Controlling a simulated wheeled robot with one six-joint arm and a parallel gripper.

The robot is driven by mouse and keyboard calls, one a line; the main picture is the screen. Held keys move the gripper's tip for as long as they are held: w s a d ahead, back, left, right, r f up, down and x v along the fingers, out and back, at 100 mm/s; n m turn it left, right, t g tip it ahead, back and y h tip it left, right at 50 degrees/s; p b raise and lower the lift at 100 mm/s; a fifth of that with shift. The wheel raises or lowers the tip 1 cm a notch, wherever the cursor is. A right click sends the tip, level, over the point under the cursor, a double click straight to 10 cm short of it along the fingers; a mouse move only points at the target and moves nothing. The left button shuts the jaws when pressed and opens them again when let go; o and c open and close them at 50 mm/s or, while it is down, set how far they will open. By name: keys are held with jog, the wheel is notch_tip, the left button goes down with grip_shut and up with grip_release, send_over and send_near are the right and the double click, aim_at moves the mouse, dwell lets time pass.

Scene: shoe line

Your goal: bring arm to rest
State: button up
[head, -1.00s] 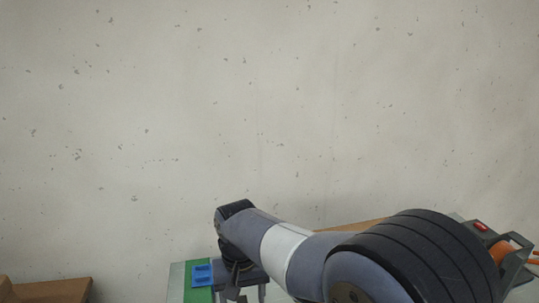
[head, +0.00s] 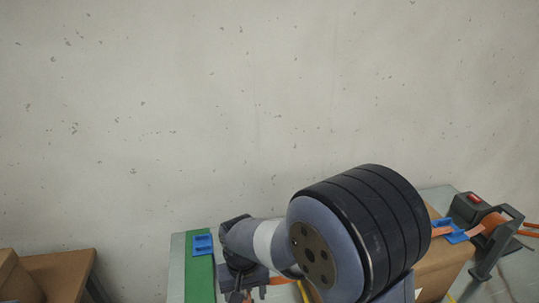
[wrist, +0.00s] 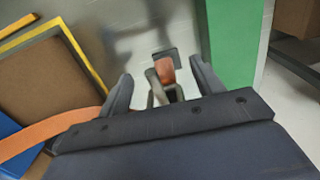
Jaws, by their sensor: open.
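My arm bends across the lower right of the head view, its dark ribbed joint raised in front of the bench. My gripper (head: 238,291) is low over the bench, mostly cut off by the lower edge there. In the wrist view my gripper (wrist: 163,86) has its two dark fingers spread apart. A small grey tool with an orange part (wrist: 165,72) shows between and beyond the fingers. I cannot tell its distance from them, but the fingers do not close on it.
A blue holder (head: 202,245) lies on a green strip (head: 199,277) at the bench's left. A cardboard box (head: 448,262) and a grey dispenser with a red button (head: 466,208) stand at right. An orange strap (wrist: 45,137) crosses the wrist view. A brown table (head: 58,272) stands far left.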

jog(key=r, duration=0.3)
jog(key=w+r, duration=0.1)
jog(key=r, duration=0.2)
jog(key=r+b, duration=0.1)
jog(key=r, duration=0.3)
jog(key=shift+w+a, duration=0.2)
jog(key=shift+w, duration=0.2)
notch_tip(320, 180, down, 10)
jog(key=shift+s+f+p, duration=0.1)
jog(key=shift+f+p, duration=0.15)
jog(key=shift+p, duration=0.05)
jog(key=shift+s+r+p, duration=0.2)
jog(key=shift+p, duration=0.15)
jog(key=s+d, duration=0.3)
jog(key=s, duration=0.7)
notch_tip(320, 180, up, 10)
jog(key=p, duration=0.7)
jog(key=shift+s+a+r, duration=0.15)
jog(key=shift+s+r, duration=0.05)
jog(key=shift+s, duration=0.1)
